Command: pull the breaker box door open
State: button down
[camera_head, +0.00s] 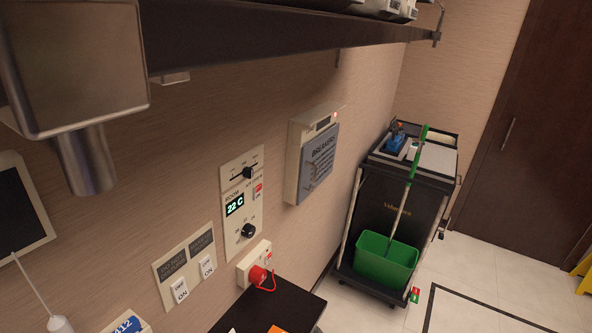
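The breaker box (294,165) is a cream box on the wall right of centre, with a small red light near its top right. Its grey door (319,158) carries the word "BREAKERS" and several lines of small print. The door looks shut against the box. A small knob-like detail shows near the door's lower left, too small to make out clearly.
A dark shelf (290,38) runs above the box. A thermostat panel (242,203) and a red-plugged socket (256,263) are left of the box. A cleaning cart (385,215) with a green bucket (386,262) stands close on its right.

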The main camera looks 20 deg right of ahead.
aim_at(317, 157)
jog(key=i+l+z, duration=0.1)
jog(key=i+l, duration=0.25)
jog(key=l, duration=0.25)
jog(key=i+l+z, duration=0.1)
jog(key=i+l, duration=0.25)
jog(key=l, duration=0.2)
jog(key=i+l+z, duration=0.1)
jog(key=i+l, duration=0.3)
jog(key=l, duration=0.15)
jog(key=i+l, duration=0.15)
jog(key=i, duration=0.6)
jog(key=k+z, duration=0.05)
